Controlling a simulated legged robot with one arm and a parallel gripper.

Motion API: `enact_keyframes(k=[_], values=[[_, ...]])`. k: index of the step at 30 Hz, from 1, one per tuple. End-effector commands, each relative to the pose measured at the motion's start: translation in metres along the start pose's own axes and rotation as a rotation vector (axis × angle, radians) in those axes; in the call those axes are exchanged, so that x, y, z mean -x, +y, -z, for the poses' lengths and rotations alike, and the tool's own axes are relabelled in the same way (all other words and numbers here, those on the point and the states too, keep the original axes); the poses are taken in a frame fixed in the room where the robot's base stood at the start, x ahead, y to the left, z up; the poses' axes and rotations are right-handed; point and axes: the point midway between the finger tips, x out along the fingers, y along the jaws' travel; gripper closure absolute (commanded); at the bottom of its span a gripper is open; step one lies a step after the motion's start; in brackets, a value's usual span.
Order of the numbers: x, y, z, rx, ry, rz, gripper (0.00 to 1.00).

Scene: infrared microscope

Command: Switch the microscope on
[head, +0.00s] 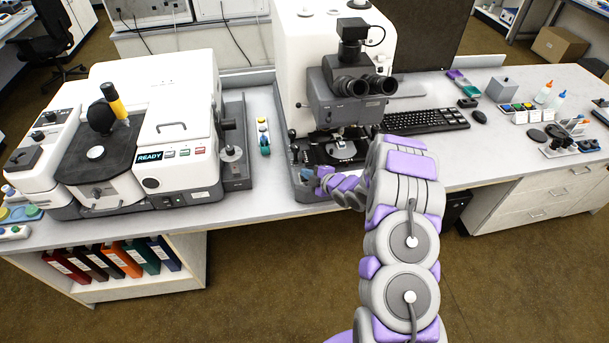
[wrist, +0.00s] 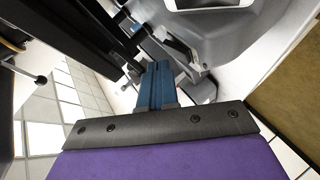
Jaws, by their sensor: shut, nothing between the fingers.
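The microscope (head: 308,42) stands at the middle of the bench, with a white body, a grey head with two black eyepieces and a dark stage (head: 342,151). My gripper (head: 309,172) is low at the left front of its base, close to the stage. In the wrist view my gripper (wrist: 158,72) shows blue fingers that are shut and empty, between dark parts and a pale curved surface. I cannot tell whether the fingertips touch the microscope. I cannot make out a power switch; my arm hides part of the base's front.
A white instrument (head: 160,85) with a lit READY display (head: 149,157) stands on the left. A keyboard (head: 425,121), a mouse (head: 479,117) and a dark monitor (head: 425,35) are on the right. Small bottles (head: 556,98) stand farther right. Bare bench (head: 500,155) lies right of my arm.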

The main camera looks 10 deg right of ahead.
Motion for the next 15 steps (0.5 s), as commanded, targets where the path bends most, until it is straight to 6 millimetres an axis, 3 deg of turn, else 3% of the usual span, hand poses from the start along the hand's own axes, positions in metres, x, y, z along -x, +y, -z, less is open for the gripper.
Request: enact_keyframes(k=[15], values=[[-0.006,-0.0044,0.0,0.001,0.0,0.001,1.0]])
